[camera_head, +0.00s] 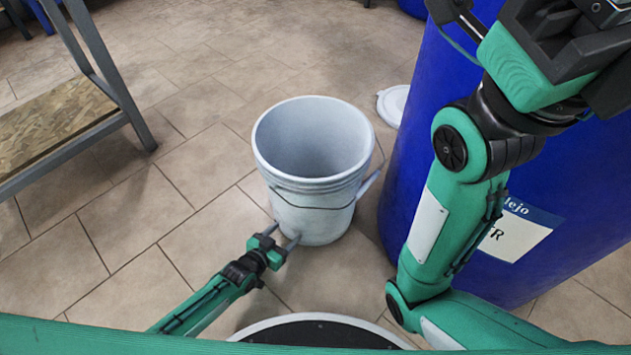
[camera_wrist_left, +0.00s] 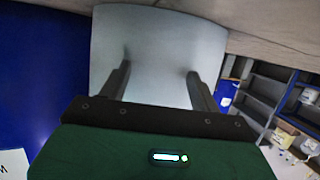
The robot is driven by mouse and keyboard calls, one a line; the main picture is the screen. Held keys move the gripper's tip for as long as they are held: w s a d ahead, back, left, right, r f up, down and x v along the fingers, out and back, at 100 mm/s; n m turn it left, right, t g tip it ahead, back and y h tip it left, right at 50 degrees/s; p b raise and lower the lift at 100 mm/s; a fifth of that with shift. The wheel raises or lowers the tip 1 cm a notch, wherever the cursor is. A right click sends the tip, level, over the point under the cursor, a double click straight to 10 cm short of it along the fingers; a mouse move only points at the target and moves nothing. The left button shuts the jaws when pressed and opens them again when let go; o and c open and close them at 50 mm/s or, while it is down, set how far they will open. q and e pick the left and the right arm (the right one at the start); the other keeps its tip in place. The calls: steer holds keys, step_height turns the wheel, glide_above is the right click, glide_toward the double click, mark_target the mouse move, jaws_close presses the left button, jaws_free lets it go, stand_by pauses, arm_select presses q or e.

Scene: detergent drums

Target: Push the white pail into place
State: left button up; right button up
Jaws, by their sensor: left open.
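The white pail (camera_head: 310,205) stands upright and empty on the floor in the middle of the head view, its open top facing up. A thin handle hangs across its front. My left gripper (camera_head: 283,243) is at the pail's lower near side with its two fingers apart, pointing at the wall. In the left wrist view, the pail wall (camera_wrist_left: 155,40) fills the space ahead of the open fingers (camera_wrist_left: 158,75). The fingertips are at or very near the wall; I cannot tell whether they touch. My right arm crosses the right side of the head view, and its fingertips are not visible.
A large blue drum (camera_head: 410,150) with a white label stands just right of the pail. A white lid (camera_head: 393,104) lies on the floor behind. A metal-framed bench with a wooden shelf (camera_head: 50,125) stands at left. The tiled floor between bench and pail is clear.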

mark_target(289, 227)
arm_select(q)
steer(key=shift+w+d+b, duration=0.25)
steer(key=shift+w+d, duration=0.15)
steer(key=shift+w, duration=0.25)
steer(key=shift+w+d+b, duration=0.2)
steer(key=shift+w+d, duration=0.2)
steer(key=shift+w, duration=0.3)
steer(key=shift+w+d+b, duration=0.25)
steer(key=shift+w+d, duration=0.15)
steer(key=shift+w, duration=0.25)
steer(key=shift+w+d+b, duration=0.4)
steer(key=shift+w+d, duration=0.25)
steer(key=shift+w, duration=0.3)
steer(key=shift+w+d+b, duration=0.35)
steer(key=shift+w+d, duration=0.25)
steer(key=shift+w, duration=0.3)
